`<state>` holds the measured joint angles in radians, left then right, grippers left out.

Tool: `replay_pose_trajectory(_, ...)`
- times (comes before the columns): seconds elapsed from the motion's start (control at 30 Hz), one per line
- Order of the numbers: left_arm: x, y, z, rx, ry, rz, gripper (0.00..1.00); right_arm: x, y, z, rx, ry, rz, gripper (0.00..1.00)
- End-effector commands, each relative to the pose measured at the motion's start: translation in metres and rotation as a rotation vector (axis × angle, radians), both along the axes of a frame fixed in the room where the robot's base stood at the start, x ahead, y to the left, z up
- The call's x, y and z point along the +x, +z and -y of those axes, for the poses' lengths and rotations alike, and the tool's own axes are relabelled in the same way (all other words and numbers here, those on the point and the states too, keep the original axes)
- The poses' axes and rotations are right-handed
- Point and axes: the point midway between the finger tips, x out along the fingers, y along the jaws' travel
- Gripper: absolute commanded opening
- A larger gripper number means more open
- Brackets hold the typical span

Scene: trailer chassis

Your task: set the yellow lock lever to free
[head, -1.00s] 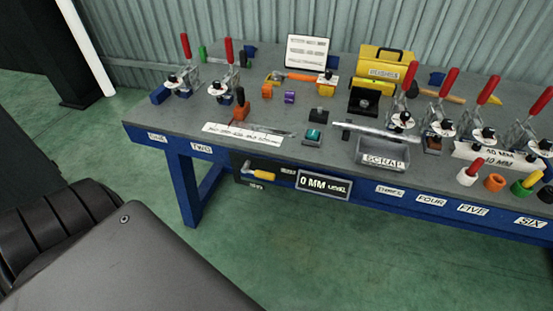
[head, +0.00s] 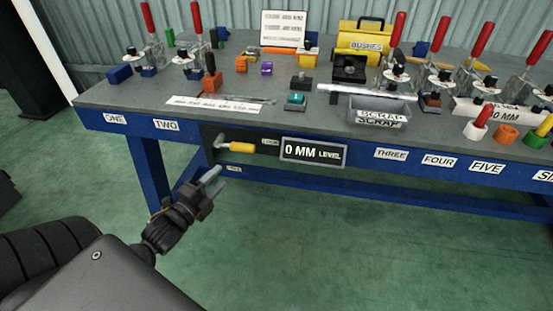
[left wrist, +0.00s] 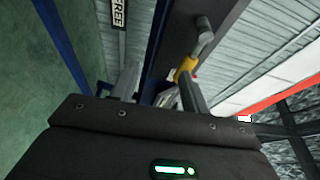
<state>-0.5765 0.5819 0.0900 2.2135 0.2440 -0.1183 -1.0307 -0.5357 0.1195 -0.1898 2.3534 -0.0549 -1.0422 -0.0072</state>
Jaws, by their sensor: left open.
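The yellow lock lever (head: 241,147) is on a dark panel on the bench's front face, left of the 0 MM LEVEL display. Its grip points right from a grey metal pivot, toward a small label (head: 270,142) too small to read surely. A lower label (head: 234,169) sits below the lever. My left gripper (head: 212,182) is open and empty, below and left of the lever, apart from it. My right gripper is out of view.
The blue bench edge (head: 210,128) runs above the lever. The 0 MM LEVEL display (head: 314,151) stands right of it. Red-handled clamps (head: 150,45), a scrap bin (head: 378,115) and small blocks are on the top. The floor before the bench is clear.

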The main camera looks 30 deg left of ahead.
Motion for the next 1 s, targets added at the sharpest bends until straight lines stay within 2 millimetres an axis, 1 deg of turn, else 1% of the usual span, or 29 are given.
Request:
replay_pose_trajectory(0.03, -0.002, 0.011, 0.007, 0.031, -0.021, 0.04, 0.46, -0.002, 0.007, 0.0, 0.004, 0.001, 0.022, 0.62)
replay_pose_trajectory(0.1, -0.005, 0.028, 0.014, 0.062, -0.038, 0.078, 0.46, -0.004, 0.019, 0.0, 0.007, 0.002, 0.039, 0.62)
replay_pose_trajectory(0.2, -0.007, 0.041, 0.018, 0.085, -0.049, 0.106, 0.46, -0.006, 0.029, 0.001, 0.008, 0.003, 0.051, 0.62)
replay_pose_trajectory(0.37, -0.006, 0.045, 0.019, 0.09, -0.051, 0.113, 0.46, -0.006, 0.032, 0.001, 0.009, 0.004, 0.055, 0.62)
replay_pose_trajectory(0.47, 0.001, 0.046, 0.02, 0.089, -0.051, 0.113, 0.46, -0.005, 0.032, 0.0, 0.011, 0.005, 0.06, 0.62)
replay_pose_trajectory(0.57, 0.014, 0.048, 0.02, 0.089, -0.051, 0.116, 0.46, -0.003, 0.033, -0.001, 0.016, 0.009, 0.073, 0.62)
replay_pose_trajectory(0.8, 0.057, 0.054, 0.023, 0.087, -0.049, 0.115, 0.46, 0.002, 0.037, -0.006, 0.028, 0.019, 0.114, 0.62)
replay_pose_trajectory(1.0, 0.085, 0.057, 0.024, 0.087, -0.049, 0.113, 0.46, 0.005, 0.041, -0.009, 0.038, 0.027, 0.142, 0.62)
